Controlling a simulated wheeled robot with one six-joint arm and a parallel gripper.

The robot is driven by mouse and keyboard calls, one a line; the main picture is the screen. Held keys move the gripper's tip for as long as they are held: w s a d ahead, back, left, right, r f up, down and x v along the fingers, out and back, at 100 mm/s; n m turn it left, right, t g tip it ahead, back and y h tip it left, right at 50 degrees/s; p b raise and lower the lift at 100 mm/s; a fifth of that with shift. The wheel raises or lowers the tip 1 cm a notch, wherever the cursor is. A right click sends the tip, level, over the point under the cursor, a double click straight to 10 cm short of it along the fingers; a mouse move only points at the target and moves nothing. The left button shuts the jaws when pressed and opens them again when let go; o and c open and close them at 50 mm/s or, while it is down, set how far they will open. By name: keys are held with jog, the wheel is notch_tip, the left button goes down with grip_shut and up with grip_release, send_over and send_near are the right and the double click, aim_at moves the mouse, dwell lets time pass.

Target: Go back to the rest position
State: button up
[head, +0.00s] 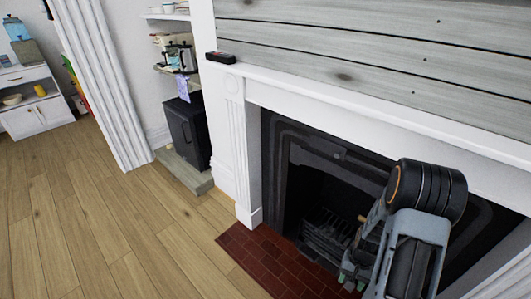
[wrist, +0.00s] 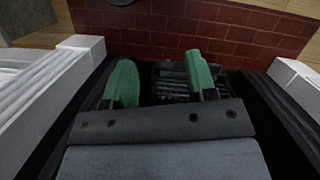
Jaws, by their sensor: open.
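My gripper (head: 351,280) shows at the lower right of the head view, in front of the fireplace (head: 318,190). Its green fingertips are low, near the fireplace opening. In the wrist view my gripper (wrist: 161,82) has its two green fingers spread apart with nothing between them. Behind the fingers in that view are the dark grate (wrist: 172,84) and the red brick hearth (wrist: 200,32). My arm hides part of the fireplace's right side in the head view.
The white mantel shelf (head: 330,98) runs above the fireplace, with a small dark object (head: 221,57) at its left end. A black cabinet (head: 188,132) stands in the alcove on a low step. The wooden floor (head: 110,230) at left is clear. A white cupboard (head: 36,105) stands far left.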

jog(key=s+a+r+n+t+p, duration=0.1)
jog(key=a+r+p, duration=0.3)
jog(key=r, duration=1.1)
jog(key=s+a+r+n+t+h+p, duration=0.1)
jog(key=a+r+n+t+p, duration=0.1)
jog(key=r, duration=1.2)
jog(key=a+r+n+t+p, duration=0.2)
jog(key=a+r+p, duration=0.4)
jog(key=r, duration=0.9)
jog(key=shift+s+r+n+t+p, duration=0.3)
jog(key=shift+s+t+p, duration=0.15)
jog(key=shift+p, duration=0.5)
jog(key=shift+c, duration=0.7)
jog(key=shift+d, duration=0.1)
jog(key=shift+c, duration=0.2)
